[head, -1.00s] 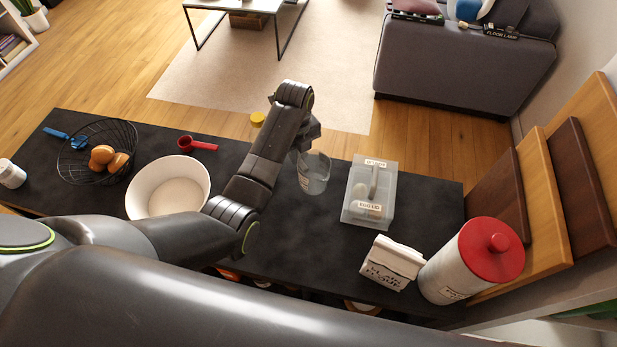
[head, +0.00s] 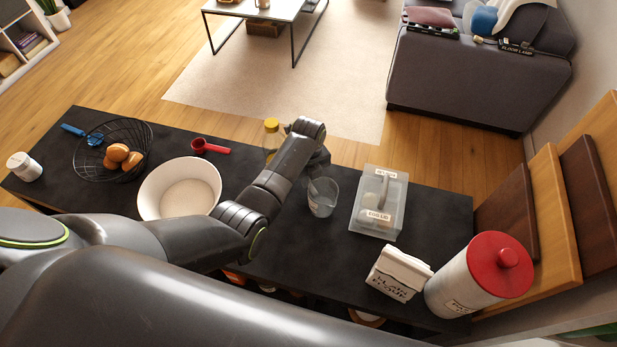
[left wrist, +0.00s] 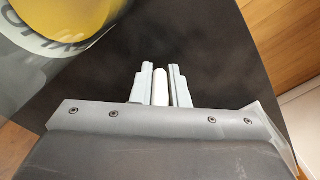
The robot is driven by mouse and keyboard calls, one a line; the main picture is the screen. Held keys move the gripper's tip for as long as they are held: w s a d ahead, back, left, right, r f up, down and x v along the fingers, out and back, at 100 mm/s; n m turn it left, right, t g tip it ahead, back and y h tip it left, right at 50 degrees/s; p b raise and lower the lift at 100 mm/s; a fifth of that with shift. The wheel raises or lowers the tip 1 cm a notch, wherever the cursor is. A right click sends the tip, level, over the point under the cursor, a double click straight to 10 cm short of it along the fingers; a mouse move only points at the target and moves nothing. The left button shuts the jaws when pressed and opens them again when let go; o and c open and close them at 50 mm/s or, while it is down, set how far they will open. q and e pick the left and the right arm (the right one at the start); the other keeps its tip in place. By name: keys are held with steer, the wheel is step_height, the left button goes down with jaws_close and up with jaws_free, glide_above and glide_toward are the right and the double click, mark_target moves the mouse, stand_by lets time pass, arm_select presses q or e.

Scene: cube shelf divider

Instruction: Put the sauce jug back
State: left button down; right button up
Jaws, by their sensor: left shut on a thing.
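The clear jug (head: 322,198) is in the head view, right of the middle of the black counter (head: 285,235) and left of the clear box. My left gripper (head: 318,168) is at the jug's far side, partly hidden by my own wrist. In the left wrist view its fingers (left wrist: 160,88) are shut on a thin pale upright piece, which looks like the jug's handle. The jug looks about upright. I cannot tell whether its base touches the counter. A see-through round shape with yellow and letters fills that view's upper left corner. My right gripper is not seen.
A bottle with a yellow cap (head: 271,125) stands behind my left arm. A white bowl (head: 180,190), a red scoop (head: 210,147) and a wire basket (head: 113,150) are left. A clear lidded box (head: 379,203), a flour bag (head: 398,273) and a red-lidded canister (head: 478,277) are right.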

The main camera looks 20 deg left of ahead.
arm_select(q)
steer(key=c, duration=1.4)
jaws_free()
step_height(320, 180, up, 12)
steer(key=shift+r, duration=0.1)
